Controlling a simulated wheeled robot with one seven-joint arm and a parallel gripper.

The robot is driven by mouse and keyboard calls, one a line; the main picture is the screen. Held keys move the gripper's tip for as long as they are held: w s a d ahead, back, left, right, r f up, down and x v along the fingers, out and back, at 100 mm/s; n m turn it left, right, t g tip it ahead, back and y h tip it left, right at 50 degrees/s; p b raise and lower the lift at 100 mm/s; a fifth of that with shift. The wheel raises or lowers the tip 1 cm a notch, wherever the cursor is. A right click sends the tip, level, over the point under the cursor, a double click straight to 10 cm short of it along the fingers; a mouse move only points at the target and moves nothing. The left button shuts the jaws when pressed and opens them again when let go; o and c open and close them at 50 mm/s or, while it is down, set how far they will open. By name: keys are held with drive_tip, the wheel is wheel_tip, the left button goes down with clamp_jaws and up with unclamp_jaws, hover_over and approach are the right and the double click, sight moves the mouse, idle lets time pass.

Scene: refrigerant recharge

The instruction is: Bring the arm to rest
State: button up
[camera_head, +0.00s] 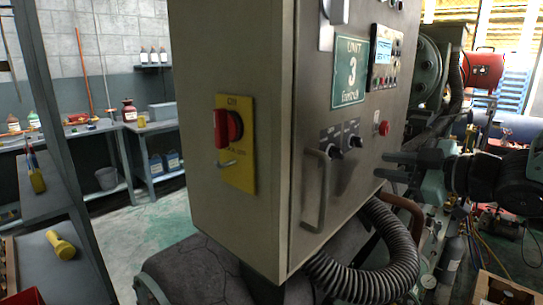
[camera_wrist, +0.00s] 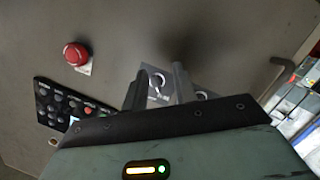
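My gripper (camera_head: 382,167) is at the right of the head view, in front of the door of the grey control cabinet (camera_head: 233,60). Its two dark fingers point left and stand apart, with nothing between them in the head view. In the wrist view my gripper (camera_wrist: 158,82) also shows two separated fingers, with a small round switch on the panel visible beyond the gap. I cannot tell the exact distance from the fingertips to the door. The arm behind the gripper reaches in from the right edge of the head view.
The cabinet carries a red rotary switch (camera_head: 228,127) on a yellow plate, a door handle (camera_head: 316,190) and a red button (camera_head: 384,128). A corrugated hose (camera_head: 365,270) hangs below it. Machinery stands behind my arm. A yellow flashlight (camera_head: 62,245) lies on a shelf at left.

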drive_tip(key=s+a+f+m+g+h, duration=0.3)
drive_tip(key=a+f+m+h, duration=0.1)
drive_tip(key=a+f, duration=0.15)
drive_tip(key=s+a+f+m+g+h, duration=0.1)
drive_tip(key=s+f+g, duration=0.1)
drive_tip(key=s, duration=0.6)
drive_tip(key=s+a+f+m+g+h, duration=0.1)
drive_tip(key=s+a+f+g+h, duration=0.1)
drive_tip(key=s, duration=0.6)
drive_tip(key=s+a+f+g+h, duration=0.1)
drive_tip(key=s+f+g, duration=0.3)
drive_tip(key=s, duration=0.4)
drive_tip(key=shift+s+a+m+g+h, duration=0.3)
drive_tip(key=shift+a+m+g, duration=0.1)
drive_tip(key=shift+a+g, duration=0.45)
drive_tip(key=shift+w+d, duration=0.1)
